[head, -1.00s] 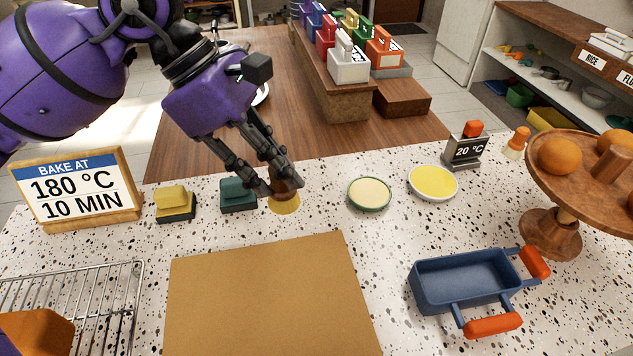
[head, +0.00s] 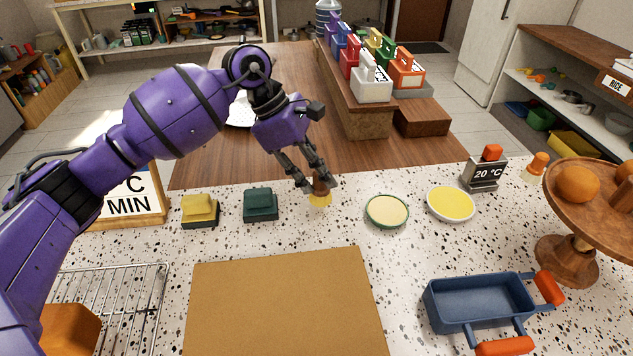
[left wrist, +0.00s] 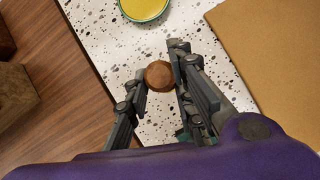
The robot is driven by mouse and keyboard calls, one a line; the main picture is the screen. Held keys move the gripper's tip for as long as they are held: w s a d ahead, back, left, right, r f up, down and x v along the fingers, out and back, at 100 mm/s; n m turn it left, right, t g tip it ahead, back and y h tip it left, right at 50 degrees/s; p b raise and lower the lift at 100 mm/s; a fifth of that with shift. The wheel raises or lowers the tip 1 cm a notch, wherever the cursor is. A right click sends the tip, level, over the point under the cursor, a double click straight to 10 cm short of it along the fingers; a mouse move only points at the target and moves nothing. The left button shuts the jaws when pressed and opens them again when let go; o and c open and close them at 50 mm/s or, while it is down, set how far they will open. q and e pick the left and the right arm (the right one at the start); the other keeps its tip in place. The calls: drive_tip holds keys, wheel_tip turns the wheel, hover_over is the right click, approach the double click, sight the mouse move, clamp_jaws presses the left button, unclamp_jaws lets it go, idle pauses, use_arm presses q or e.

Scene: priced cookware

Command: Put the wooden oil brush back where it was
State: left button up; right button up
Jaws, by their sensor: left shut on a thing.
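The wooden oil brush (head: 321,188) has a round brown handle and pale yellow bristles pointing down. It is upright on or just above the back of the speckled counter; I cannot tell if the bristles touch it. My left gripper (head: 320,184) is shut on the handle from above. In the left wrist view the round brown top of the brush (left wrist: 159,75) sits between the fingers of the left gripper (left wrist: 160,72), and the bristles are hidden. My right gripper is not in view.
A dark green sponge block (head: 261,204) stands left of the brush. A green-rimmed dish (head: 387,212) and a yellow-filled bowl (head: 450,204) are to the right. A brown board (head: 285,305) lies in front, with a blue pan (head: 480,300) at right.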

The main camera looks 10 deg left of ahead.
sight(316, 185)
use_arm(q)
drive_tip(key=shift+f, duration=1.45)
drive_tip(key=shift+f, duration=0.1)
drive_tip(key=shift+f, duration=0.2)
drive_tip(key=o, duration=1)
drive_tip(key=shift+r, duration=0.1)
drive_tip(key=shift+a+r, duration=0.1)
drive_tip(key=shift+r, duration=0.3)
drive_tip(key=v, duration=1.1)
drive_tip(key=shift+a+r+b, duration=0.15)
drive_tip(key=shift+r+b, duration=0.1)
drive_tip(key=shift+b, duration=0.15)
